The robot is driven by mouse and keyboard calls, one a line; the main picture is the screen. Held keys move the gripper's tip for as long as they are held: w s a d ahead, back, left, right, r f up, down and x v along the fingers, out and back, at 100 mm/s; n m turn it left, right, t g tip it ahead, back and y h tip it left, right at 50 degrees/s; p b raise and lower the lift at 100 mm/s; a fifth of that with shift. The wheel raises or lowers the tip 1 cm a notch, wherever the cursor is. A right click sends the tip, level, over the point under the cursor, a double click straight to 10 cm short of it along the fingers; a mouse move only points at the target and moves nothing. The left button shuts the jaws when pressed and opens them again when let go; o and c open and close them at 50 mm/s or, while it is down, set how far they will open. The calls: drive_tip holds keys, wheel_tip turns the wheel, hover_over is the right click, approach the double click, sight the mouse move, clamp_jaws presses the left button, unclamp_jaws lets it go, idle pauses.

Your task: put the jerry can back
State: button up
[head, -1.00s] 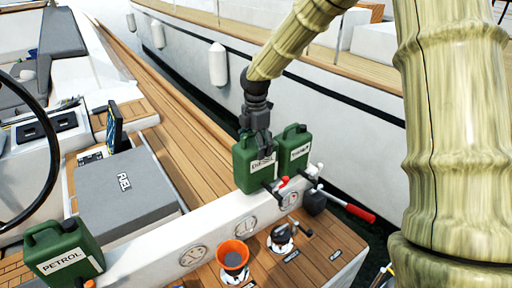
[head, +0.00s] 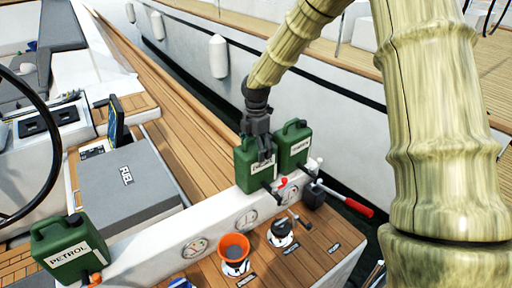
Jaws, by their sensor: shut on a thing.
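My gripper (head: 260,152) points down and is shut on a green jerry can (head: 244,174) with a white label. The fingers cover part of that label, so I cannot read it fully. The can is upright beside a second green jerry can (head: 294,148), just behind the white ledge with the gauges. I cannot tell whether its base touches the deck, as the ledge hides it. A third green jerry can (head: 65,238), labelled PETROL, stands at the lower left.
A grey box lid (head: 130,185) marked FUEL lies left of the held can. An orange funnel (head: 235,246), a winch-like fitting (head: 282,233) and a red-handled lever (head: 352,206) are in front. Wooden side deck (head: 180,120) runs behind. A neighbouring white hull (head: 330,130) is close on the right.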

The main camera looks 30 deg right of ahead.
drive_tip(key=shift+f, duration=0.1)
drive_tip(key=o, duration=2.1)
wheel_tip(320, 180, up, 12)
drive_tip(key=b, duration=0.3)
drive_tip(key=shift+r, duration=0.2)
